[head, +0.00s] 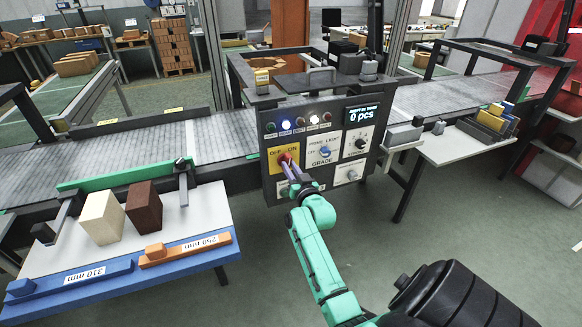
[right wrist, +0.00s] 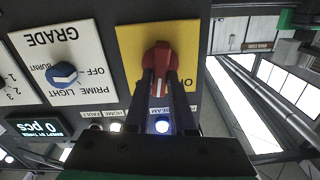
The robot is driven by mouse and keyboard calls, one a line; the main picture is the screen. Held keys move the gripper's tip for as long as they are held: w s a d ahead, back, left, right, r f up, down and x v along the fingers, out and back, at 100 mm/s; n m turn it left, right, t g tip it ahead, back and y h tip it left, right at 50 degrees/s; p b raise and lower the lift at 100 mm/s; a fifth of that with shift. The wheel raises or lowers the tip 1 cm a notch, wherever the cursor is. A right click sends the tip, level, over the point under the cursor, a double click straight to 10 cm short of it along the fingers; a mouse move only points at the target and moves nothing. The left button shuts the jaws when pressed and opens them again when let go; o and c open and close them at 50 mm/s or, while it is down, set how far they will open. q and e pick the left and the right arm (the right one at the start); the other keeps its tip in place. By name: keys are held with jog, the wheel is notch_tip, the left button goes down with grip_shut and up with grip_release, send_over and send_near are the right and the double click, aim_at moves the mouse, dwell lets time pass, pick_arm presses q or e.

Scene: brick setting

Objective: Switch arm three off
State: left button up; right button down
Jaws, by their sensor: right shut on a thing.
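A dark control panel (head: 330,185) stands over the conveyor in the head view. Its yellow OFF/ON plate (head: 273,165) carries a red rotary knob (head: 284,157). In the right wrist view the picture is upside down; the red knob (right wrist: 158,56) is on the yellow plate (right wrist: 128,42). My right gripper (head: 288,166) is shut on the knob, with a finger on each side of it in the right wrist view (right wrist: 160,82). The fingers hide part of the plate's lettering, and I cannot tell exactly which way the knob points. My left gripper is not in view.
A blue GRADE knob (head: 325,152), a black knob (head: 360,143) and a counter display reading 0 pcs (head: 363,114) are close by. A row of lamps sits above, with a lit one (head: 315,119). A cream block (head: 101,217) and a brown block (head: 144,207) stand at left.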

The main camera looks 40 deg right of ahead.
jog(key=n, duration=1)
jog(key=shift+w+a+n+b, duration=0.1)
jog(key=shift+a+n+b, duration=0.1)
jog(key=shift+n+b, duration=0.2)
dwell(0.3)
jog(key=c, duration=0.8)
grip_release()
jog(key=shift+o, duration=0.2)
jog(key=shift+f, duration=0.1)
jog(key=b+v, duration=0.1)
jog(key=v, duration=1.3)
